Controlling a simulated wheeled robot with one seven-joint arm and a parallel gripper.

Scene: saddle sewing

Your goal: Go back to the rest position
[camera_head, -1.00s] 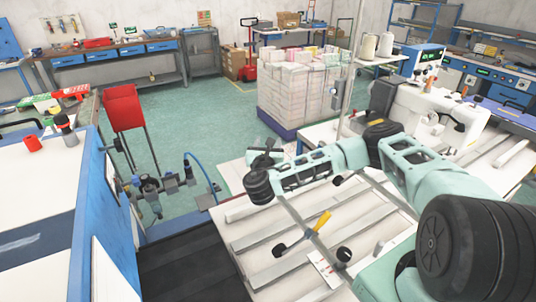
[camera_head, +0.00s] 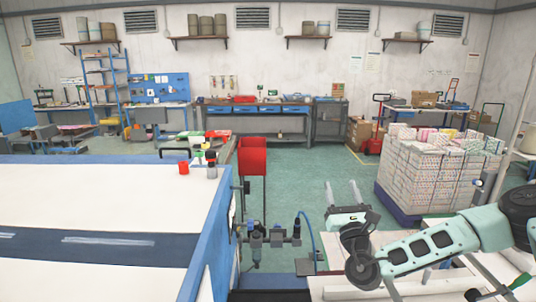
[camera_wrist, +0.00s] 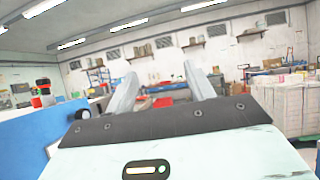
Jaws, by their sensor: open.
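My gripper (camera_head: 342,193) is at the right of centre in the head view, at the end of my pale green arm, with its two fingers pointing up and away. The fingers are apart with nothing between them. In the wrist view my gripper (camera_wrist: 163,92) shows its two grey fingers spread, with the room's far wall behind them. It touches nothing that I can see.
A white-topped table with a blue side (camera_head: 212,245) fills the left. A red bin (camera_head: 252,157) stands beyond it. A pallet of stacked white goods (camera_head: 425,175) is at the right. Green floor (camera_head: 310,170) is open between the bin and the pallet.

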